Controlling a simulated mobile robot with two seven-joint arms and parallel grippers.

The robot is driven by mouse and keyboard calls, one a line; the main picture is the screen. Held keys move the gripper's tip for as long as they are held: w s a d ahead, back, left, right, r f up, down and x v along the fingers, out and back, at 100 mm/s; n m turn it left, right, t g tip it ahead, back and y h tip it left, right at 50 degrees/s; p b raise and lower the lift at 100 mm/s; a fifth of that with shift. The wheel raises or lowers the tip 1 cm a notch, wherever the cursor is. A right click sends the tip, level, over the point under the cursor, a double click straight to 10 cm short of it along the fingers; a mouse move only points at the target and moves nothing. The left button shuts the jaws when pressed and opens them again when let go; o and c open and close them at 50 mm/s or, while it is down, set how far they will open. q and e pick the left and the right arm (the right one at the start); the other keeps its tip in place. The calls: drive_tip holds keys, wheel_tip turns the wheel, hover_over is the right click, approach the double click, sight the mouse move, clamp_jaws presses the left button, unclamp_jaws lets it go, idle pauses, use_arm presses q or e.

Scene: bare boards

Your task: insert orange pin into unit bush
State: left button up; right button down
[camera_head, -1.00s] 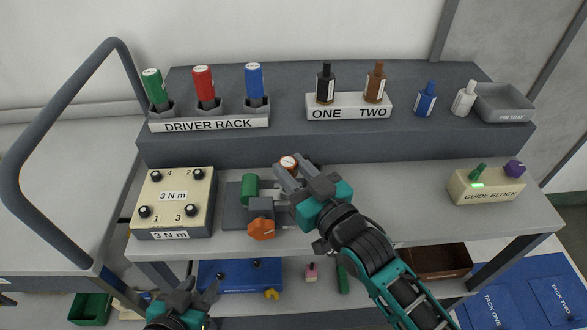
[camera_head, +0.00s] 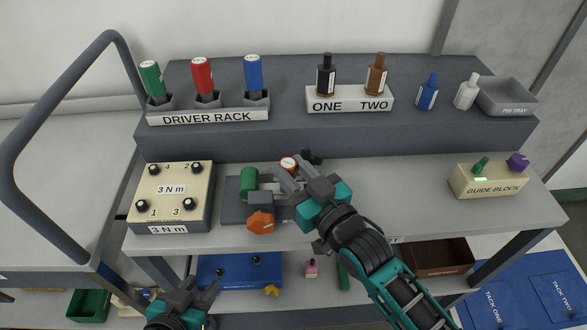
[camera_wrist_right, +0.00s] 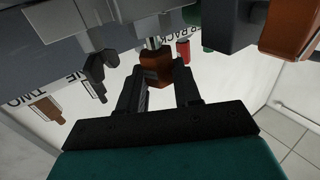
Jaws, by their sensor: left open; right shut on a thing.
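My right gripper (camera_head: 287,176) is shut on the orange pin (camera_head: 288,164), above the right part of the grey unit (camera_head: 233,212). In the right wrist view the pin's orange-brown head (camera_wrist_right: 156,70) sits between the fingers. Its silver shaft (camera_wrist_right: 153,43) points to a pale grey block (camera_wrist_right: 150,25), probably the bush; I cannot tell how far it is in. The gripper hides much of the unit in the head view. My left gripper (camera_head: 194,290) is open and empty, low at the front, before the lower shelf.
The unit carries a green cylinder (camera_head: 249,181) and an orange hexagonal knob (camera_head: 260,222). A cream 3 N m box (camera_head: 172,210) stands close left. The guide block (camera_head: 487,189), with green and purple pins, stands far right. Shelf room is free between.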

drive_tip(key=shift+f, duration=0.35)
drive_tip(key=c, duration=0.7)
unclamp_jaws()
drive_tip(key=shift+s+f, duration=0.1)
drive_tip(key=v, duration=1.3)
